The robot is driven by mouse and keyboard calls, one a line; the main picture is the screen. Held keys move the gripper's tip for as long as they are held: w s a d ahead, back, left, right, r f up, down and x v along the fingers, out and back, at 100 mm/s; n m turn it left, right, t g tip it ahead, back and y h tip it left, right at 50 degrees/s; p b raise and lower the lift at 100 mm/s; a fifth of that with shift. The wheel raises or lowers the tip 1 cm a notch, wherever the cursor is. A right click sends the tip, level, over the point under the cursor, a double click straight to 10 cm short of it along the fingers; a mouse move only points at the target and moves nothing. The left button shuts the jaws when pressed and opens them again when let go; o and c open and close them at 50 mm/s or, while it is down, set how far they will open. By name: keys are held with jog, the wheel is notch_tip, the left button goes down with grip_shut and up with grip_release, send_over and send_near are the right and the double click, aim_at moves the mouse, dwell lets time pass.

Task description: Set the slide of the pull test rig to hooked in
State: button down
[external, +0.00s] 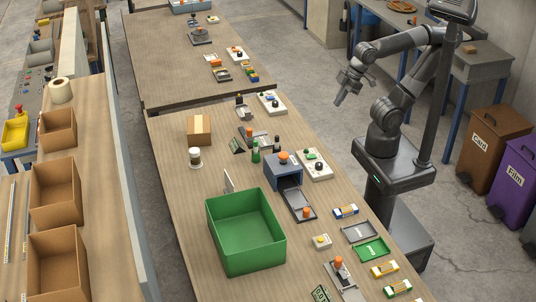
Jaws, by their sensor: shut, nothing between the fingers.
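My gripper (341,98) is raised at the right, beyond the table's right edge, apart from everything on the table, and holds nothing. I cannot tell for sure which device is the pull test rig. One candidate is a grey device with an orange knob (339,263) at the table's front end, beside a small green display (320,293). Another is a small grey device (264,141) near the table's middle, also beside a dark green display (237,145). The slide's position is too small to make out on either.
A green bin (246,232) stands on the near table (176,176). A blue box (283,171) has a grey tray out in front. Green bottles (255,152), a cardboard box (199,129), small trays (359,231) and yellow-blue packs (384,268) stand around. Brown (491,145) and purple bins stand right.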

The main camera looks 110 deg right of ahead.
jog(key=w+a+n+g, duration=0.1)
jog(key=w+a, duration=0.5)
jog(key=w, duration=0.2)
jog(key=w+a+f+g+y, duration=0.2)
jog(key=w+a, duration=0.4)
jog(key=a, duration=0.5)
jog(key=w+a+f+g+y, duration=0.2)
jog(key=w+a+f+y, duration=0.2)
jog(key=w+a+f, duration=0.3)
jog(key=w+a+f+n+g+y, duration=0.1)
jog(key=w+a, duration=0.6)
jog(key=a, duration=0.8)
notch_tip(320, 180, down, 3)
jog(key=shift+w+f+g+y, duration=0.15)
jog(key=shift+w+g+y, duration=0.1)
jog(key=shift+g+y, duration=0.65)
jog(key=shift+a, duration=0.15)
send_near(341, 268)
jog(key=d+f, duration=0.2)
jog(key=f, duration=0.1)
jog(key=shift+d, duration=0.15)
jog(key=shift+s+a+r, duration=0.1)
jog(key=shift+a, duration=1)
jog(key=shift+s+a, duration=0.1)
jog(key=shift+a, duration=0.5)
